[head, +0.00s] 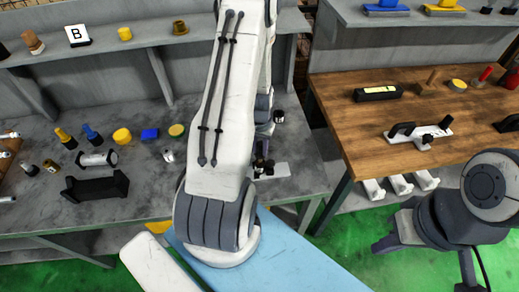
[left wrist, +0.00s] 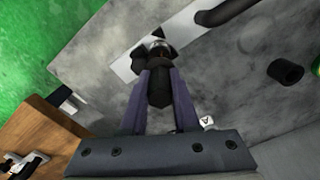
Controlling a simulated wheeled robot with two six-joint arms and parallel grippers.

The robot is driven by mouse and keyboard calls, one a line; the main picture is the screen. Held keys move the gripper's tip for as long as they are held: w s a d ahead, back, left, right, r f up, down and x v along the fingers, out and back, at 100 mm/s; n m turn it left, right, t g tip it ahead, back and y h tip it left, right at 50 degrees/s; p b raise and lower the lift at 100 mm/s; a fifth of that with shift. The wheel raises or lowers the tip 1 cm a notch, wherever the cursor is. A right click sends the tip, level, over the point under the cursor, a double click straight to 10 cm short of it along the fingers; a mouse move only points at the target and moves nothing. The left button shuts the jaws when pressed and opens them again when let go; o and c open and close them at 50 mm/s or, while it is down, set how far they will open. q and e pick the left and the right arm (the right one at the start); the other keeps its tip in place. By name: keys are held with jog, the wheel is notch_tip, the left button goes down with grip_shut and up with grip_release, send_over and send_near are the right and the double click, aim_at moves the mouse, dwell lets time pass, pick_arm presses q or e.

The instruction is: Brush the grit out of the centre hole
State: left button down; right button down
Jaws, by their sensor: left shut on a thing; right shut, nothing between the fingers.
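My left gripper (left wrist: 159,76) is shut on a dark, roughly cylindrical tool (left wrist: 158,92) in the left wrist view. The tool's far end overlaps a round metallic part (left wrist: 156,45) on a white plate (left wrist: 125,66); I cannot tell whether they touch. No centre hole or grit can be made out. In the head view my white left arm hides most of this spot, and the plate (head: 278,170) shows on the grey bench. My right gripper (head: 388,236) is low at the right, shut and empty, beside the wooden bench.
On the grey bench (head: 130,190) are a black block (head: 95,187), blue and yellow pieces and a yellow disc (head: 122,135). The wooden bench (head: 375,120) holds a white-and-black fixture (head: 418,134) and a black box (head: 378,92). Shelves stand behind. Green floor lies below.

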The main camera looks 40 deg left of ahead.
pick_arm(q)
jog(key=shift+s+d, duration=0.2)
jog(key=shift+s, duration=0.25)
dwell(0.3)
jog(key=shift+w+a, duration=0.25)
jog(key=shift+w, duration=0.3)
jog(key=shift+s+d, duration=0.15)
jog(key=shift+s, duration=0.15)
jog(key=shift+r, duration=0.1)
notch_tip(320, 180, up, 6)
jog(key=p, duration=0.5)
